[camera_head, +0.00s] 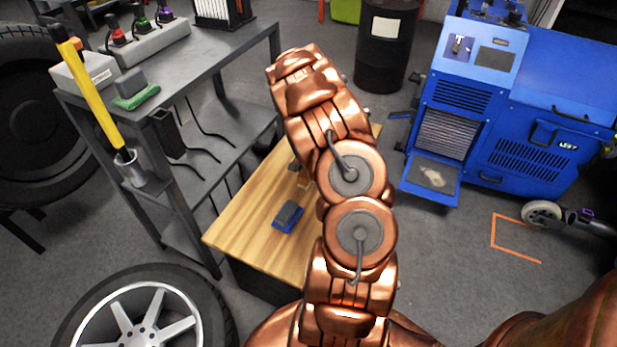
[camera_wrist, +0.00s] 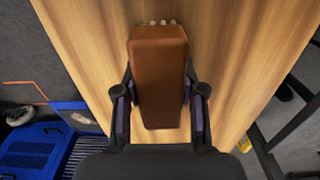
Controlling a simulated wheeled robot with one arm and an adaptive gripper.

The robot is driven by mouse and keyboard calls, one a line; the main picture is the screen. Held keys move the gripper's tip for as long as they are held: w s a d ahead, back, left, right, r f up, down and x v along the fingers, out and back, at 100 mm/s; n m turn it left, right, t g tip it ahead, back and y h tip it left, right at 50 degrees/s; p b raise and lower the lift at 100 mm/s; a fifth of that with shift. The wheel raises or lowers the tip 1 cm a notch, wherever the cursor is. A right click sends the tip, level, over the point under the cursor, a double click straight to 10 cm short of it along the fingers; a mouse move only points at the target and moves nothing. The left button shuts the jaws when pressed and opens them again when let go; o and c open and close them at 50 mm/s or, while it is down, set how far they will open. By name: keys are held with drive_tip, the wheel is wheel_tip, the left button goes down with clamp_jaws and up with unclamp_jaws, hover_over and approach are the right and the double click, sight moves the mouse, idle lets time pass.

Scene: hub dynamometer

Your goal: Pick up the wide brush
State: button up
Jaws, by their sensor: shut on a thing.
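The wide brush (camera_wrist: 160,85) shows in the wrist view as a brown block with a few pale bristle tips at its far end. My gripper (camera_wrist: 160,98) has one finger on each long side of it and is shut on it. The wooden table top (camera_wrist: 225,50) lies beneath; I cannot tell whether the brush touches it. In the head view my arm hides most of the gripper, and only a small brown bit of the brush (camera_head: 303,184) shows.
A grey block with a blue base (camera_head: 288,216) lies on the wooden table (camera_head: 238,222), near my arm. A grey shelf cart (camera_head: 215,60) stands left, with a green-based block (camera_head: 135,96). A blue machine (camera_head: 500,110) stands right. A wheel (camera_head: 145,315) lies at front left.

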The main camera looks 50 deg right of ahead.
drive_tip(key=s+a, duration=0.2)
drive_tip(key=s, duration=0.2)
drive_tip(key=s+a+r, duration=0.1)
drive_tip(key=s+a, duration=0.1)
drive_tip(key=s, duration=0.3)
drive_tip(key=s+a+r+p, duration=0.1)
drive_tip(key=s+a, duration=0.2)
drive_tip(key=s, duration=0.2)
drive_tip(key=shift+s, duration=0.2)
